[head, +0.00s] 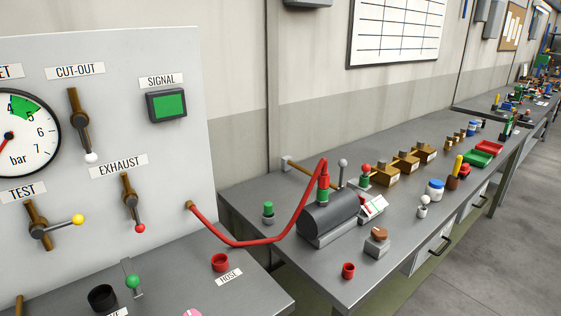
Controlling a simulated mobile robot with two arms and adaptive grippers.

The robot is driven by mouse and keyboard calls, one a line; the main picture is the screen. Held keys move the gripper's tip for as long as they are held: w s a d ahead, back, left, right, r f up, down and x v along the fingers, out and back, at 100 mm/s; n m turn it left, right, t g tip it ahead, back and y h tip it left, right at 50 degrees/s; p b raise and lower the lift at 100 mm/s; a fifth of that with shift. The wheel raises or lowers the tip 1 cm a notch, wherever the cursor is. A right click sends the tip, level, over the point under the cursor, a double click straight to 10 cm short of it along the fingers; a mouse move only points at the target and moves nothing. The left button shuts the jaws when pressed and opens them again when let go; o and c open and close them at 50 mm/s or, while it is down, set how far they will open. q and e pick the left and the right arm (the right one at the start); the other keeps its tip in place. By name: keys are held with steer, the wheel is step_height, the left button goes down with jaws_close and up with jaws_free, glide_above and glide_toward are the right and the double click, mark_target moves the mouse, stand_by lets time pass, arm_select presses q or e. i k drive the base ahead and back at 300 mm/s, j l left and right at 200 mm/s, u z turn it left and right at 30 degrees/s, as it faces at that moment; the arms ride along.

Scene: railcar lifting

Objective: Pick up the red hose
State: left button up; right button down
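The red hose (262,243) runs from a brass fitting (190,205) at the right side of the grey panel. It sags across the gap between the panel's desk and the workbench. It then rises to a red-and-green upright coupling (323,186) on top of a dark grey cylinder (330,215) on the bench. The hose end appears to meet the top of this coupling. A red cup-like holder (220,262) stands empty on the desk behind a HOSE label (229,277). Neither of my grippers is in view.
The panel (150,130) carries a gauge, levers and a green SIGNAL light (168,105). Brass blocks and trays line the bench further back. Floor is free at right.

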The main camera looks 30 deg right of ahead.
mark_target(324, 182)
steer(key=z, duration=1.3)
steer(key=i+l, duration=0.5)
